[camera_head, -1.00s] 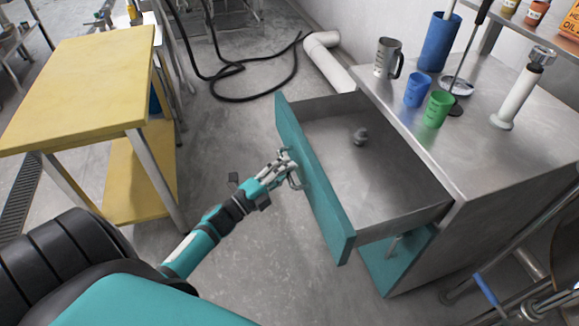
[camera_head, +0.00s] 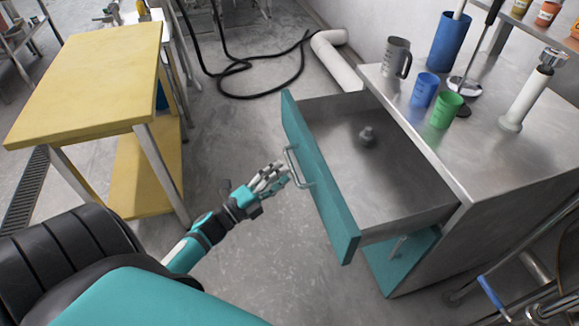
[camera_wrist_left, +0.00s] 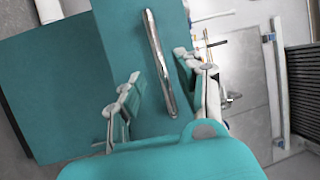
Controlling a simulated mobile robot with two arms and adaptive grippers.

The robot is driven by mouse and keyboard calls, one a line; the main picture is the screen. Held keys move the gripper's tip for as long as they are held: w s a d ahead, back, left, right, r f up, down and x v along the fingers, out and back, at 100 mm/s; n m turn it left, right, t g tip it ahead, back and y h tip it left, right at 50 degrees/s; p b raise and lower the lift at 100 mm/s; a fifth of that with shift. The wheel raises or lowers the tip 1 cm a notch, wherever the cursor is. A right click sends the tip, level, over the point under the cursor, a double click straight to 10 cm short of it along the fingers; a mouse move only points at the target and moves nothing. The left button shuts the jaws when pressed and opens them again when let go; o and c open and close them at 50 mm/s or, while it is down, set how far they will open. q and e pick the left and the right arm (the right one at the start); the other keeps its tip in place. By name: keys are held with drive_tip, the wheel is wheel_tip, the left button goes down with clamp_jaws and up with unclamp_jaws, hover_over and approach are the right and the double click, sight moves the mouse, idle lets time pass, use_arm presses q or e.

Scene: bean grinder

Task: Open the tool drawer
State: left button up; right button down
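The tool drawer (camera_head: 318,180) stands pulled well out of the metal cabinet, with its teal front facing left. My right gripper is not in view.
The metal cabinet top (camera_head: 480,150) holds a blue cup (camera_head: 424,90), a green cup (camera_head: 445,110), a grey jug (camera_head: 396,58) and a blue cylinder (camera_head: 451,42). A yellow table (camera_head: 90,75) stands at the left. Bare floor lies between table and drawer.

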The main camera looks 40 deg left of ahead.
use_arm(q)
drive_tip(key=v, duration=0.8)
